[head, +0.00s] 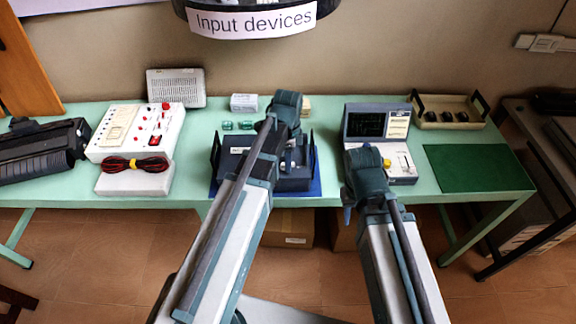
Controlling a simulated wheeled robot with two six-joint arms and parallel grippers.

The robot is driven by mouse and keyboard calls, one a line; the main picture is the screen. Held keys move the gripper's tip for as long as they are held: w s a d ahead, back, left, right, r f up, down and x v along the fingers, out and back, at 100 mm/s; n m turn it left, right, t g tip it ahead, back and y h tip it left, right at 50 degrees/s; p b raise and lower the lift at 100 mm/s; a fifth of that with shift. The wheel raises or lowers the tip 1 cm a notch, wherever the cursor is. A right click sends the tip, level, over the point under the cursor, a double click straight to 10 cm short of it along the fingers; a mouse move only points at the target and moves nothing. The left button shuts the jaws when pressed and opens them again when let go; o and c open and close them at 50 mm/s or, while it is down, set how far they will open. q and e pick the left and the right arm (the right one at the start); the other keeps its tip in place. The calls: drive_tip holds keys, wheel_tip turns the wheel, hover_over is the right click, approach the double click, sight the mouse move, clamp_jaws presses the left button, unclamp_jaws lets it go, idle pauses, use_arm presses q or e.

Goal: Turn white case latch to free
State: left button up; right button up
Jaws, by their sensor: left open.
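A grey and white case (402,158) with a dark screen, a yellow knob and a small white panel stands right of centre. I cannot tell which part on either is the latch. My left gripper (289,165) is open and points down over a dark blue box (236,160) in the table's middle, apart from both cases. My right gripper (348,198) is in front of the grey and white case, partly covering its left side; its jaws are unclear.
Coiled red and black leads (135,165) lie at the left case's front. A black device (40,150) is at far left. A beige tray (447,112) holds dark round things. A green mat (478,168) is bare. Small boxes (244,102) stand at the back.

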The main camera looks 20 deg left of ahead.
use_arm(q)
drive_tip(key=shift+f, duration=0.1)
clamp_jaws()
drive_tip(key=shift+n, duration=0.3)
drive_tip(key=n, duration=0.4)
drive_tip(key=shift+w+a, duration=0.1)
drive_tip(key=shift+w, duration=0.1)
drive_tip(key=n, duration=0.4)
drive_tip(key=shift+w+a, duration=0.15)
drive_tip(key=shift+a, duration=0.05)
drive_tip(key=n, duration=0.5)
drive_tip(key=shift+a, duration=0.2)
drive_tip(key=n, duration=0.4)
drive_tip(key=shift+a, duration=0.2)
drive_tip(key=shift+n, duration=0.3)
